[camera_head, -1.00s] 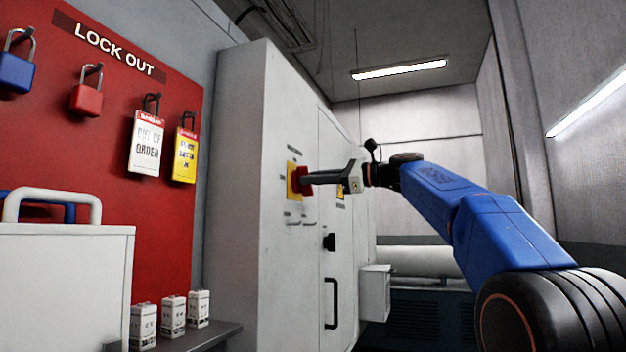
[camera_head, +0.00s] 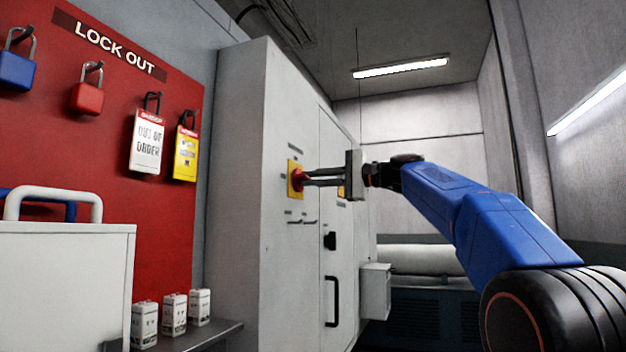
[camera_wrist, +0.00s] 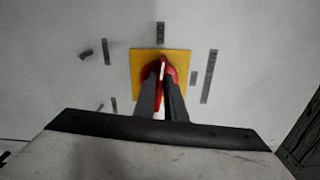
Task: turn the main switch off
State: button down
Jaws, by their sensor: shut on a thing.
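The main switch is a red rotary handle (camera_head: 297,179) on a yellow square plate (camera_head: 291,190), on the front of the pale cabinet (camera_head: 275,110). In the wrist view the red handle (camera_wrist: 163,71) stands upright in the picture in front of its yellow plate (camera_wrist: 141,64). My gripper (camera_head: 304,178) reaches it from the right, with its two fingers on either side of the handle. In the wrist view my gripper (camera_wrist: 161,76) is shut on the handle, and the fingers hide part of it.
Below the switch, the cabinet has a dark latch (camera_head: 330,241) and a black door handle (camera_head: 332,301). A red lockout board (camera_head: 100,130) with padlocks and tags hangs at left. A pale box (camera_head: 70,280) stands below it. Dark label strips (camera_wrist: 209,76) surround the switch.

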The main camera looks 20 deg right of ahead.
jog(key=shift+f+n, duration=0.1)
jog(key=shift+n, duration=0.5)
jog(key=c, duration=1.8)
grip_release()
jog(key=shift+s, duration=0.1)
jog(key=v, duration=1.7)
jog(key=shift+d, duration=0.15)
